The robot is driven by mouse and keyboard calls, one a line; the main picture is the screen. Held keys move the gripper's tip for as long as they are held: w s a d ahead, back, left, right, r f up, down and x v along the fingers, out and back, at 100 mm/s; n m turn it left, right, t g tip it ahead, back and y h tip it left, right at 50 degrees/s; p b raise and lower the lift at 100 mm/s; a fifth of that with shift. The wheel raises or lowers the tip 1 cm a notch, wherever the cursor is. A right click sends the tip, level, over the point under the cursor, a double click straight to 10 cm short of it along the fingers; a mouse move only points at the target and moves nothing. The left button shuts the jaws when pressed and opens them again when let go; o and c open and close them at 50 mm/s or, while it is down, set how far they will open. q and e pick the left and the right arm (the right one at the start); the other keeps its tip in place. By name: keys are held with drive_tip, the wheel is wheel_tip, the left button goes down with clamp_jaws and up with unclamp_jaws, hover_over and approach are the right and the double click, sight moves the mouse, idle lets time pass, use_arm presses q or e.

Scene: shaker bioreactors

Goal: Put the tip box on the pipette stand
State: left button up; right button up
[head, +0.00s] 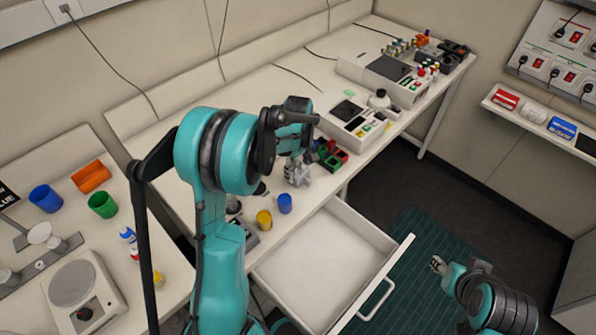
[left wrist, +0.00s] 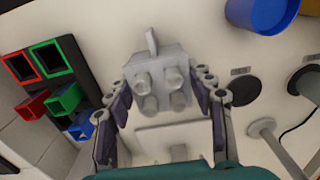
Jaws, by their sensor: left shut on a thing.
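My left gripper (head: 297,172) is low over the bench, just behind the open drawer. In the left wrist view its two fingers (left wrist: 165,115) stand on either side of a light grey block (left wrist: 157,72) with round knobs and a thin upright tab, and are shut on it. I cannot tell for certain whether this block is the tip box. A black rack with red, green and blue open boxes (left wrist: 50,80) is beside the gripper; it also shows in the head view (head: 330,156). I cannot clearly pick out the pipette stand. My right gripper (head: 438,265) hangs low over the floor mat, its jaws too small to read.
An open white drawer (head: 325,262) juts out below the bench. A blue cup (head: 285,203) and a yellow cup (head: 264,220) stand near the bench edge. A white instrument (head: 357,122) is behind the rack. More cups and a scale-like device (head: 82,290) are at left.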

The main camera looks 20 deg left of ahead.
use_arm(q)
drive_tip(key=shift+r, duration=0.1)
drive_tip(key=shift+f, duration=0.25)
drive_tip(key=o, duration=1.2)
drive_tip(key=shift+r, duration=0.15)
